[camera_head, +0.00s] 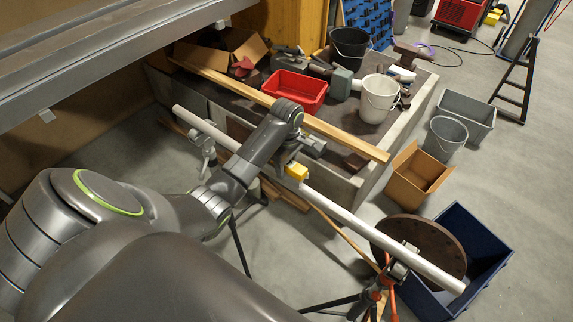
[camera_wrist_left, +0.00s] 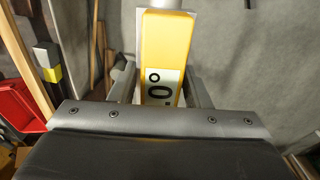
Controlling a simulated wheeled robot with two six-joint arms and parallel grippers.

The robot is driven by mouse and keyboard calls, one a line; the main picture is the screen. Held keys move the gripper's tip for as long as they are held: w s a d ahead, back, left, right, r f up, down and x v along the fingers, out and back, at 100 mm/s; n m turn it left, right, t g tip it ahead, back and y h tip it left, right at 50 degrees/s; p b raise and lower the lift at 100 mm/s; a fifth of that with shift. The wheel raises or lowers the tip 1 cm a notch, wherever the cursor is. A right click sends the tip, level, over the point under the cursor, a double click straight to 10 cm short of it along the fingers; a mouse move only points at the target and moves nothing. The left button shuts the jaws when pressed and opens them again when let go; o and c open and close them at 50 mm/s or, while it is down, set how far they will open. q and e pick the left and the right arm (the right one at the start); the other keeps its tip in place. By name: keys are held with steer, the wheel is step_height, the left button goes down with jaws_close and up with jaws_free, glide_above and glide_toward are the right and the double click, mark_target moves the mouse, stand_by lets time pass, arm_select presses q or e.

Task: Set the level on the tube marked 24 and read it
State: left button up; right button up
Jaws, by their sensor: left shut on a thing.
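The level is a small yellow block (camera_head: 297,171) at the long pale grey tube (camera_head: 340,213), near its middle. In the left wrist view the yellow level (camera_wrist_left: 168,45) stands between the fingers, its small display showing a sideways 0 with a degree sign; any further digits are hidden. My left gripper (camera_head: 290,162) is shut on the level; its fingers (camera_wrist_left: 160,92) flank it. I cannot tell whether the level touches the tube. No mark 24 is readable. My right gripper is not in view.
Tripod stands (camera_head: 377,297) hold the tube across the view. Behind it is a workbench with a red bin (camera_head: 296,91), a white bucket (camera_head: 378,100) and a long wooden plank (camera_head: 330,130). A cardboard box (camera_head: 418,176) and a blue crate (camera_head: 490,238) stand on the floor at right.

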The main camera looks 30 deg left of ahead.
mark_target(286, 172)
arm_select(q)
steer(key=shift+f, duration=0.35)
steer(key=shift+a+f, duration=0.1)
steer(key=shift+f, duration=0.55)
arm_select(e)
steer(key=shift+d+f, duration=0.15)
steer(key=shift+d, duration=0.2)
arm_select(q)
steer(key=shift+f, duration=0.45)
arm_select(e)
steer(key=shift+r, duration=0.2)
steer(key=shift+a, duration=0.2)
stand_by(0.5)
arm_select(q)
steer(key=o, duration=1.1)
steer(key=shift+o, duration=0.2)
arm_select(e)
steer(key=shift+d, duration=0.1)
